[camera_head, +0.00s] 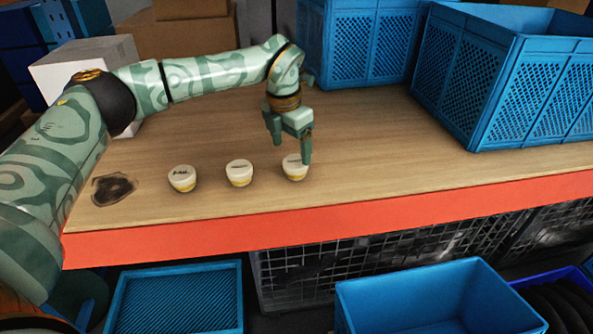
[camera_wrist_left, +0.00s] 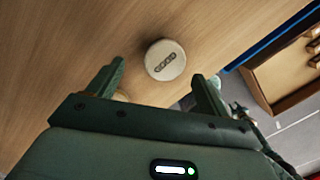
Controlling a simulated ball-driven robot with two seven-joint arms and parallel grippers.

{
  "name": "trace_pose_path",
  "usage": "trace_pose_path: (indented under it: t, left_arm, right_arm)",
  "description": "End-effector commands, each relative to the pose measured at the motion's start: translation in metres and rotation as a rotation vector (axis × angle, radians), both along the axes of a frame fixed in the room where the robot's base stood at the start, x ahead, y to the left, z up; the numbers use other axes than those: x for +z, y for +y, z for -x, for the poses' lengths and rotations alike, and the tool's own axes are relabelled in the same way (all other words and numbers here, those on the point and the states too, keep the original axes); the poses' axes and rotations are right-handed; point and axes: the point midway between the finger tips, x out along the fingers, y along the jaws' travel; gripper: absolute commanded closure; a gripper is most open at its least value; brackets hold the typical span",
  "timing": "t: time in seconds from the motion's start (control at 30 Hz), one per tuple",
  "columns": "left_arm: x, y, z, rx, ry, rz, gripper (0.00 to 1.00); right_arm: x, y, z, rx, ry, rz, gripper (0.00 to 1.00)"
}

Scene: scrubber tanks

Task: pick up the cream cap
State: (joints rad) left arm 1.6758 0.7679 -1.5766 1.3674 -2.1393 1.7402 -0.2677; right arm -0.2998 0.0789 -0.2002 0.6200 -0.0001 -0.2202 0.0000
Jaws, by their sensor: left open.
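Three small cream caps with yellowish lower rims stand in a row near the shelf's front edge in the head view: a left one (camera_head: 182,178), a middle one (camera_head: 239,173) and a right one (camera_head: 294,172). My left gripper (camera_head: 291,150) is open and points down at the right cap, with one finger overlapping it in the picture. In the left wrist view, a round cream cap (camera_wrist_left: 165,60) with a dark oblong mark lies just beyond and between the open fingers (camera_wrist_left: 158,72). Another pale piece is mostly hidden behind the gripper body. My right gripper is out of view.
The wooden shelf top (camera_head: 370,150) has an orange-red front edge (camera_head: 330,222). Blue crates (camera_head: 360,48) and (camera_head: 480,85) stand behind and to the right. A white box (camera_head: 85,62) is at the back left. The wood right of the caps is clear.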

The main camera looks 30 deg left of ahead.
Motion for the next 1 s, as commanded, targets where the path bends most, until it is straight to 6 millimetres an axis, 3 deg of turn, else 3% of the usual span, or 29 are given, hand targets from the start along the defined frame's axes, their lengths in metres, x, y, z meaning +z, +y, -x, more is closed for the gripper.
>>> trace_pose_path:
  t: [0.17, 0.43, 0.67, 0.87, 1.0]
  left_arm:
    - [-0.012, -0.002, -0.001, -0.002, -0.001, 0.001, 0.21]
    - [-0.054, -0.009, -0.005, -0.001, 0.002, 0.0, 0.21]
    - [-0.055, -0.009, -0.006, -0.001, -0.002, 0.001, 0.21]
    - [-0.055, -0.009, -0.006, -0.001, -0.002, 0.001, 0.69]
    - [-0.055, -0.009, -0.006, -0.001, -0.002, 0.001, 0.69]
  right_arm:
    - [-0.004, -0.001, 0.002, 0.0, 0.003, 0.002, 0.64]
    - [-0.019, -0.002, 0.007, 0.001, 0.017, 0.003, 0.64]
    - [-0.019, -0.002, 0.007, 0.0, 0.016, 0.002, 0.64]
    - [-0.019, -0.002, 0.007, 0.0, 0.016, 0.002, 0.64]
    - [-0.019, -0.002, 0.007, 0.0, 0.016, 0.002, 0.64]
